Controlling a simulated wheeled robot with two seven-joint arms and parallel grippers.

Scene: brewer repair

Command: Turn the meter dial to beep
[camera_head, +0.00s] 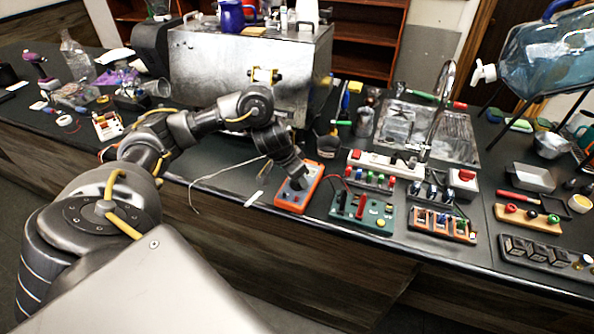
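The orange meter (291,203) with a blue-grey face lies on the dark bench near its front edge. My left arm comes in from the left and bends down over it. My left gripper (299,180) is right over the middle of the meter's face, touching or just above it. The gripper hides the dial, and its fingers are too small and dark to tell open from shut. A red lead runs from near the meter toward the green board (362,211) on its right. My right gripper does not show.
Component boards (442,223) and a switch strip (380,160) stand close to the right of the meter. A large metal box (240,75) stands behind my arm. A loose wire (215,178) and a white strip (254,198) lie left of the meter, where the bench is mostly clear.

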